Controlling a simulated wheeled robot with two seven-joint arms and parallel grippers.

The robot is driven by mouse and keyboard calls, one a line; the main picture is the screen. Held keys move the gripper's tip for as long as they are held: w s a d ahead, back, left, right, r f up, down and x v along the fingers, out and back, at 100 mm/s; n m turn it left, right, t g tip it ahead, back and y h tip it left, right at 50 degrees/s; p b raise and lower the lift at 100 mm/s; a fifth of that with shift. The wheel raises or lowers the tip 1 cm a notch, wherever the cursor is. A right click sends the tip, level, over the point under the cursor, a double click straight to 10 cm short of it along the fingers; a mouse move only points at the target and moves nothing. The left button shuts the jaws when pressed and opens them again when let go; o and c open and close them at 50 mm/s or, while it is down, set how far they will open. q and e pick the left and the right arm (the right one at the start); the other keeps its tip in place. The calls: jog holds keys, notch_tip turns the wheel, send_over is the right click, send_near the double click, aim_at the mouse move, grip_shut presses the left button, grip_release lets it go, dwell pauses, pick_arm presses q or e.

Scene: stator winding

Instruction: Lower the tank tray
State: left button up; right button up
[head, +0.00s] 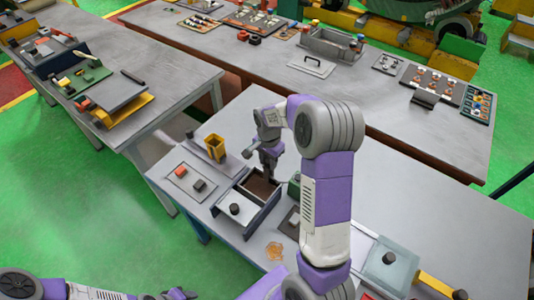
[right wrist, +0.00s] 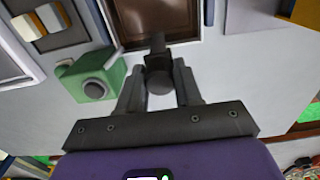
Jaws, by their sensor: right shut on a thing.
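The tank (head: 276,203) is a dark-walled box on the near table with a brown inside. Its brown inside and pale rim also show at the top of the right wrist view (right wrist: 201,22). My right gripper (head: 268,162) is at the tank's far edge, pointing down. In the right wrist view its fingers (right wrist: 158,88) are shut on a dark handle (right wrist: 158,62) beside the tank's rim. The tank tray itself cannot be clearly told apart from the tank. My left gripper (head: 180,294) is at the bottom edge, mostly cut off.
A pale lid with a black knob (head: 235,209) lies at the tank's near left. A yellow bin (head: 215,148) stands to the left. A green block with a round knob (right wrist: 93,85) sits close beside my right gripper.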

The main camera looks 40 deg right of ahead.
jog(key=shift+f, duration=0.35)
jog(key=o, duration=0.8)
jog(key=shift+r, duration=0.1)
jog(key=shift+c, duration=0.2)
jog(key=shift+r+p, duration=2.25)
jog(key=shift+r, duration=0.75)
